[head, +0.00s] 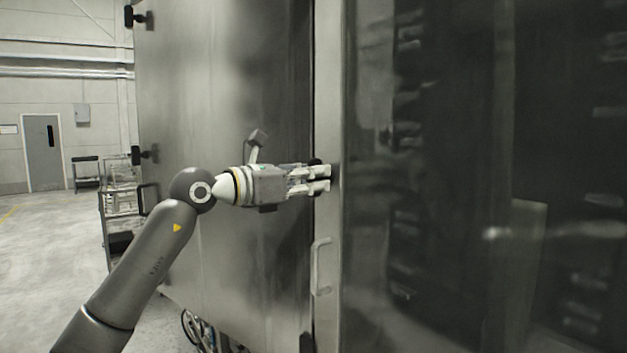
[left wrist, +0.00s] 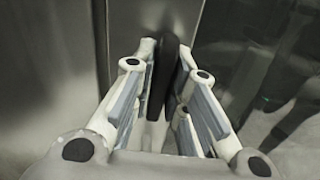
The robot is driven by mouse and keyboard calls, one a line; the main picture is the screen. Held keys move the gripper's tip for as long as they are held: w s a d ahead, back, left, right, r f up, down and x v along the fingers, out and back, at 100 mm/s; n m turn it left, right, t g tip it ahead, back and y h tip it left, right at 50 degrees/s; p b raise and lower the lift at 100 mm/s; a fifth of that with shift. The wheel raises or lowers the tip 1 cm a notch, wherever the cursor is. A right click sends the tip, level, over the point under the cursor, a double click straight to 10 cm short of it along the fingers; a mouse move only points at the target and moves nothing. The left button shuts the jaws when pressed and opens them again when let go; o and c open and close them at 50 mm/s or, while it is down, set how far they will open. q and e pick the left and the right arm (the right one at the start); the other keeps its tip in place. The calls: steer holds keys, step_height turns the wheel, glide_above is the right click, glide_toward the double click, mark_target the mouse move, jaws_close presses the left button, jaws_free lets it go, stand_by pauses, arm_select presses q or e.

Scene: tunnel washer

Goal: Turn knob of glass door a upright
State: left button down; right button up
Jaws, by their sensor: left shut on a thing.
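My left gripper (head: 322,179) reaches in from the left to the metal frame at the left edge of the large glass door (head: 430,250). In the left wrist view the black knob (left wrist: 163,75) stands between the two fingers of the left gripper (left wrist: 167,110), which are shut on it. In the head view only a small dark part of the knob (head: 315,162) shows above the fingers; the rest is hidden. I cannot tell the knob's exact angle on the door. My right gripper is in neither view.
A bar handle (head: 320,267) sits on the door frame below my gripper. A large steel panel (head: 225,80) stands just behind my left arm. A rack (head: 120,215) stands at the left, with open floor (head: 40,260) beside it.

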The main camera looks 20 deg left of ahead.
arm_select(q)
steer(key=shift+n, duration=0.4)
steer(key=c, duration=1.5)
jaws_free()
steer(key=v, duration=1.2)
